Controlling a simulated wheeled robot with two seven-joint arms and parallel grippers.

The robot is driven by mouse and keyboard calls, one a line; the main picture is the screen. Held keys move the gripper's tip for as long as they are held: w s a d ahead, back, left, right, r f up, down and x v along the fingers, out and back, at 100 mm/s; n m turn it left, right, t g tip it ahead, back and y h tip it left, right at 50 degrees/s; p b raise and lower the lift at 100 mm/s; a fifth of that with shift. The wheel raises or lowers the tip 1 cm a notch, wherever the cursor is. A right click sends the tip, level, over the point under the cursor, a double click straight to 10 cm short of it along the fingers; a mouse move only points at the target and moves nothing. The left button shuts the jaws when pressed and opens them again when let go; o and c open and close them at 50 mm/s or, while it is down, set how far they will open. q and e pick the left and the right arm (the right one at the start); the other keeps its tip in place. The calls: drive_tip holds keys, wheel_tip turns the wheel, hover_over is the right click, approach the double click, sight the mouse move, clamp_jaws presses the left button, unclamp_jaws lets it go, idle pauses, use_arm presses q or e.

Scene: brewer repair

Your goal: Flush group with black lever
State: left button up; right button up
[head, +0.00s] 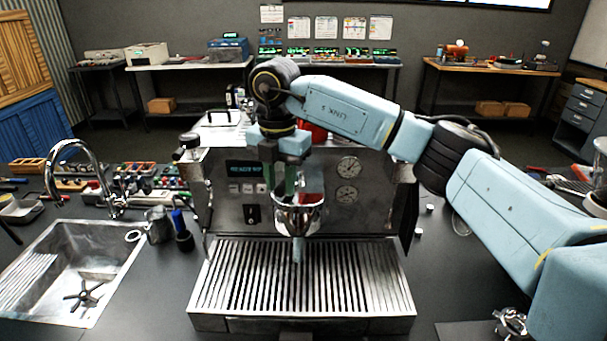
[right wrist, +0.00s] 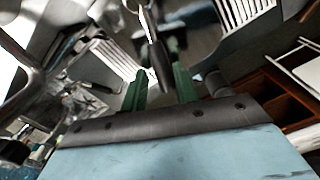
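The espresso machine (head: 230,215) stands in the middle, its display lit. Its chrome group (head: 298,215) hangs at the front above the slatted drip tray (head: 205,290). My right gripper (head: 285,185) reaches down from above, just in front of the machine's face by the group. In the right wrist view its two green fingers (right wrist: 160,85) are apart. A slim dark handle (right wrist: 158,62) on a metal stem, seemingly the black lever, shows between them in the picture; contact is not clear. In the head view I cannot make out the lever behind the gripper. My left gripper is out of view.
A sink (head: 75,275) with a curved tap (head: 75,155) lies left. A metal piece (head: 510,322) lies at the front right. Counter right of the drip tray is mostly clear.

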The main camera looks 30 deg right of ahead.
drive_tip(key=s+d+n, duration=0.1)
drive_tip(key=n, duration=0.1)
drive_tip(key=s+d+n, duration=0.1)
drive_tip(key=n, duration=0.1)
drive_tip(key=shift+s+n, duration=0.1)
drive_tip(key=shift+n, duration=0.2)
drive_tip(key=shift+s+d+n, duration=0.35)
drive_tip(key=shift+d+n, duration=0.4)
drive_tip(key=shift+n, duration=0.4)
drive_tip(key=shift+s+d+n, duration=0.3)
drive_tip(key=shift+d+n, duration=0.4)
drive_tip(key=shift+n, duration=0.45)
drive_tip(key=o, duration=0.4)
wheel_tip(320, 180, up, 7)
idle(0.4)
